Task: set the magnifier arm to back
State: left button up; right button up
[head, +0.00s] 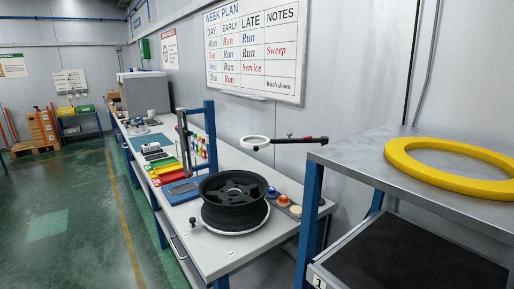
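The magnifier has a white ring head (254,143) above and behind the black wheel. I cannot tell where the arm is mounted. Neither of my grippers shows in the head view.
A black wheel (234,199) lies on a white round plate at the bench's near end. Coloured buttons (283,200) sit right of it. A grey shelf unit (350,153) with a yellow ring (398,158) stands at right. Green floor (70,215) is open at left.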

aim_at(323, 140)
jog(key=k, duration=1.3)
jog(key=u, duration=0.7)
jog(key=i, duration=1.4)
jog(key=z, duration=0.65)
jog(key=i, duration=0.5)
jog(key=z, duration=0.45)
